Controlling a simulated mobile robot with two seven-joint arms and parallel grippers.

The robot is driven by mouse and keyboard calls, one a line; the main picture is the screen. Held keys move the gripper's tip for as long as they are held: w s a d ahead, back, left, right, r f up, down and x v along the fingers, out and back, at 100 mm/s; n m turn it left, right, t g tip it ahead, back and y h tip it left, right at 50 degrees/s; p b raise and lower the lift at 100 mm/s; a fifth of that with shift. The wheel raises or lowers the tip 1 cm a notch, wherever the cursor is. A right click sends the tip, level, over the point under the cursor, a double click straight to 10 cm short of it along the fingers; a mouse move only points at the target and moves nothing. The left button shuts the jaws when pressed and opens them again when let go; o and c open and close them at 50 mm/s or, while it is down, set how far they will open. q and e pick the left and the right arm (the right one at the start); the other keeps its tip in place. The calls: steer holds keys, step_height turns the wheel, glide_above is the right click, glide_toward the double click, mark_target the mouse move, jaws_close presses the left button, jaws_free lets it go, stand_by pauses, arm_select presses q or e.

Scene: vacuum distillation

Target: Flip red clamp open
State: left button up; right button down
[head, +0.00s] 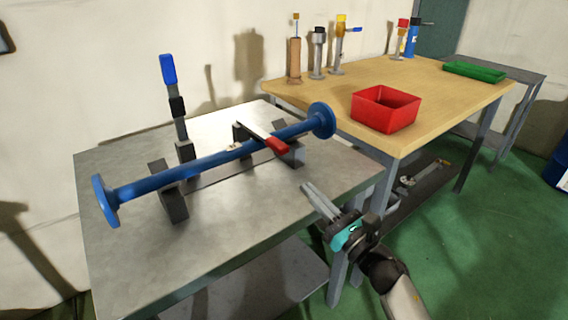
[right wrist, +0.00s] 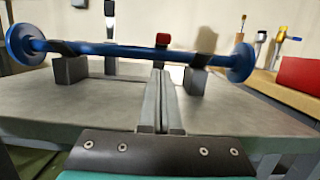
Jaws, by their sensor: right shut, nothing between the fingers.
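The red clamp (head: 277,144) has its red-tipped handle lying low across the blue flanged pipe (head: 213,161), at the right support block on the metal table. In the right wrist view its red handle end (right wrist: 163,39) shows beyond the fingertips, above the blue pipe (right wrist: 120,49). A second clamp with a blue handle (head: 168,70) stands upright at the left support. My right gripper (head: 308,188) is shut and empty, at the table's right front edge, apart from the red clamp and pointing toward it. My left gripper is not in view.
The grey metal table (head: 240,218) has clear surface in front of the pipe. A wooden table (head: 325,92) behind it on the right bears a red bin (head: 386,109), a green tray (head: 474,71) and several upright tools.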

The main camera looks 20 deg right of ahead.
steer(key=x, duration=0.8)
steer(key=shift+w+a+r, duration=0.1)
steer(key=shift+w+a, duration=0.05)
steer(key=shift+w, duration=0.2)
steer(key=shift+w+a+r, duration=0.15)
steer(key=shift+w+a, duration=0.05)
steer(key=shift+w, duration=0.35)
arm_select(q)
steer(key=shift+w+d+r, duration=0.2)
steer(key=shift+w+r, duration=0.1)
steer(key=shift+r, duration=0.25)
